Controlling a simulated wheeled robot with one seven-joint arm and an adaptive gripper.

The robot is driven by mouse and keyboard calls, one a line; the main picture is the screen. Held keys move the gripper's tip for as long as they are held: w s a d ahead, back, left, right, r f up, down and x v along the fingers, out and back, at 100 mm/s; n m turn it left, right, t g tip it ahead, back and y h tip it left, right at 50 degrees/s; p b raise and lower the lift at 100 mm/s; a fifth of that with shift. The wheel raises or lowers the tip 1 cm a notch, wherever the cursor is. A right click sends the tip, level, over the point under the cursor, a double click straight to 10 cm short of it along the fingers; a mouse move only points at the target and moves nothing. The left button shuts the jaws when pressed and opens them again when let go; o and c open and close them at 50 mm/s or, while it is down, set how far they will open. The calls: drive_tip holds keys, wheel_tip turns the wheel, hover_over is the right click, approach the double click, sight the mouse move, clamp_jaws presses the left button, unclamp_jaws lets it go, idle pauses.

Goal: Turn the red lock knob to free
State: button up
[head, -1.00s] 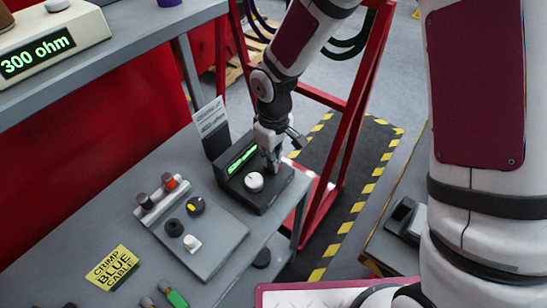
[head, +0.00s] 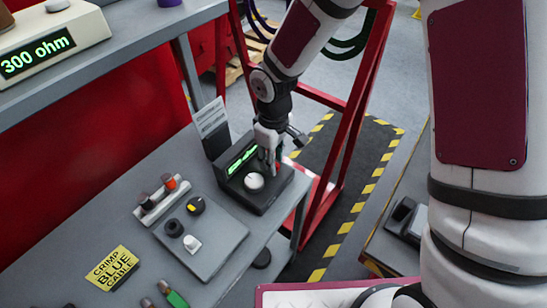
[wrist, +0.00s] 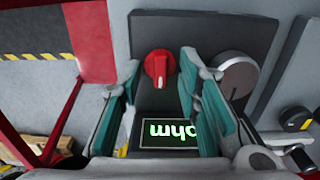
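The red lock knob (wrist: 160,66) sits on the dark actuator box (head: 262,203). In the wrist view its raised grip bar runs up and down the picture. A small bit of its red shows in the head view (head: 278,166), beside my gripper. My gripper (wrist: 160,62) is open, with one teal-padded finger on each side of the knob and gaps between. Whether the fingertips are down at the knob's height, I cannot tell. The box's green-lit display (head: 242,160) reads partly "ohm" in the wrist view, upside down and partly covered by a finger.
A white round knob (head: 254,181) stands on the box close to my right finger in the wrist view (wrist: 235,77). A sign card (head: 212,128) stands behind the box. A grey panel with small knobs (head: 215,253) lies nearby. A red frame (head: 345,150) stands behind.

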wheel_tip(320, 180, up, 12)
idle(0.6)
idle(0.4)
drive_tip(key=s+d+r+m+t, duration=0.2)
drive_tip(key=s+d+r+m, duration=0.35)
drive_tip(key=d+r, duration=0.6)
drive_tip(key=s+d+r+m+t, duration=0.1)
drive_tip(key=s+d+r+m, duration=0.1)
drive_tip(key=s, duration=0.4)
drive_tip(key=s+d+r+m+t, duration=0.2)
drive_tip(key=s+d+r+m, duration=0.1)
drive_tip(key=s, duration=0.3)
drive_tip(key=shift+s+d+r, duration=0.2)
drive_tip(key=shift+s+d, duration=0.2)
drive_tip(key=shift+d, duration=0.5)
